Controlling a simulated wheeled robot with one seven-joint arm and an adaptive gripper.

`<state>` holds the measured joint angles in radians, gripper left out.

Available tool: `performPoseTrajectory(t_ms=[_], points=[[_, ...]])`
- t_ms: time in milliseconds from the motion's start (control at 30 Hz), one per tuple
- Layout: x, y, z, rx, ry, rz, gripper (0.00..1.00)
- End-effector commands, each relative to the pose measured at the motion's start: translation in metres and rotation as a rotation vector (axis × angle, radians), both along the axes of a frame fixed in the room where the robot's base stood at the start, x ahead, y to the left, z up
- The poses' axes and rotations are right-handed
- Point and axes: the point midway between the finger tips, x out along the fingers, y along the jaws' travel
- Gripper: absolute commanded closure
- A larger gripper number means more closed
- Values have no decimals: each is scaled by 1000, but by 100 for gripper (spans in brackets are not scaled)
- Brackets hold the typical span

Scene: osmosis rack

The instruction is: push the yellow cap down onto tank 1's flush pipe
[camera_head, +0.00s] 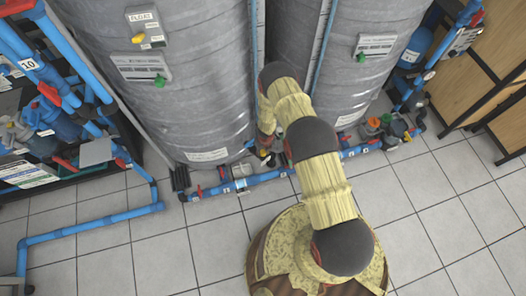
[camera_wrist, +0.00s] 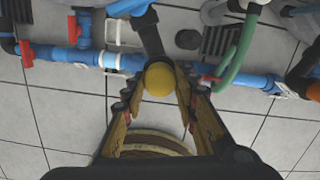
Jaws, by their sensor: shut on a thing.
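The yellow cap (camera_wrist: 159,79) is round and sits between the fingertips of my gripper (camera_wrist: 160,88) in the wrist view. The gripper is shut on it. A dark pipe (camera_wrist: 150,40) runs up behind the cap to the blue pipework; whether cap and pipe touch, I cannot tell. In the head view my gripper (camera_head: 266,146) is low by the base of the left grey tank (camera_head: 205,90), mostly hidden by my arm. The cap is not clear there. I cannot read which tank is tank 1.
A blue pipe (camera_wrist: 60,54) with red-handled valves crosses the wrist view, and a green hose (camera_wrist: 238,55) curves at right. The second grey tank (camera_head: 350,75) stands to the right. A pipe rack is at far left. The tiled floor (camera_head: 160,255) in front is mostly clear.

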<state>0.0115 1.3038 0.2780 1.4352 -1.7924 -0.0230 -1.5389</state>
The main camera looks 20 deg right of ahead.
Motion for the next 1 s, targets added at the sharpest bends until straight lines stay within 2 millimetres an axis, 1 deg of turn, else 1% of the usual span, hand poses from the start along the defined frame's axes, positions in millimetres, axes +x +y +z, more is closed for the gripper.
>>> performPoseTrajectory(t_ms=[167, 200, 533, 867, 1000], points=[[0, 0, -4, 0, 0, 0, 85], [0, 0, -4, 0, 0, 0, 69], [0, 0, -3, 0, 0, 0, 51], [0, 0, -2, 0, 0, 0, 50], [0, 0, 6, 0, -1, 0, 50]])
